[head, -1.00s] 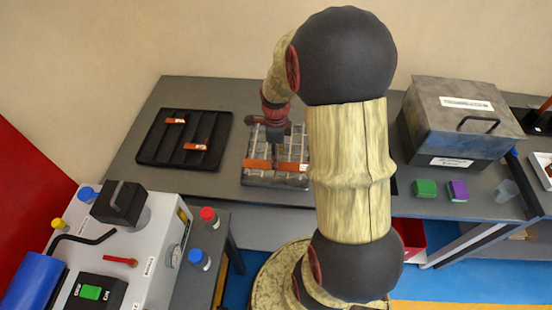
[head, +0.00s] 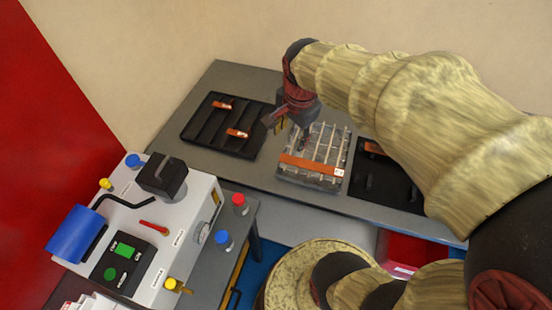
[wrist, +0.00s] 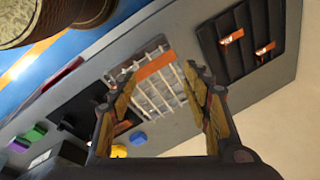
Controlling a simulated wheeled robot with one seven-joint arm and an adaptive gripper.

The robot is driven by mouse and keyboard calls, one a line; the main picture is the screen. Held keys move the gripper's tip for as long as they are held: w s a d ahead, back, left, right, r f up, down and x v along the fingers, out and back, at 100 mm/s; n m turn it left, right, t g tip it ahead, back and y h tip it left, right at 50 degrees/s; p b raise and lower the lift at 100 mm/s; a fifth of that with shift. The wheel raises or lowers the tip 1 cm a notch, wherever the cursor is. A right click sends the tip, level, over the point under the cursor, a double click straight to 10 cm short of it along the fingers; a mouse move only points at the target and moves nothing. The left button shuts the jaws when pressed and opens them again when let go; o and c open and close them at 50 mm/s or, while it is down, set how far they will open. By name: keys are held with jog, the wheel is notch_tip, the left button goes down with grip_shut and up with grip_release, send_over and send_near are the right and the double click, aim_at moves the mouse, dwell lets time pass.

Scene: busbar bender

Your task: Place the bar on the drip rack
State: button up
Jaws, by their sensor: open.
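The bar (head: 312,165), flat and orange-copper with a white tag at its right end, lies across the front part of the drip rack (head: 325,143). The rack is a set of pale rods over a grey tray. In the wrist view the bar (wrist: 153,66) lies across the rods of the rack (wrist: 163,95), seen between my fingers. My gripper (head: 277,121) is open and empty, raised near the rack's back left corner and apart from the bar. In the wrist view my gripper (wrist: 160,75) shows both fingers spread wide.
A black slotted tray (head: 200,127) with two short copper pieces lies left of the rack. Another black tray (head: 370,187) lies to its right, partly behind my arm. The white bending machine (head: 165,225) stands front left. A red bin (head: 400,247) is below the table.

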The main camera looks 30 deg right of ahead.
jog(key=s+a+r+n+t, duration=0.1)
jog(key=s+a+r+n, duration=0.2)
jog(key=n, duration=0.4)
jog(key=s+a+r+n+t, duration=0.2)
jog(key=s+a+r+n, duration=0.1)
jog(key=s+a+n, duration=0.3)
jog(key=a+n, duration=0.2)
jog(key=shift+r+n+y, duration=0.3)
jog(key=shift+r+y, duration=0.05)
jog(key=shift+y, duration=0.05)
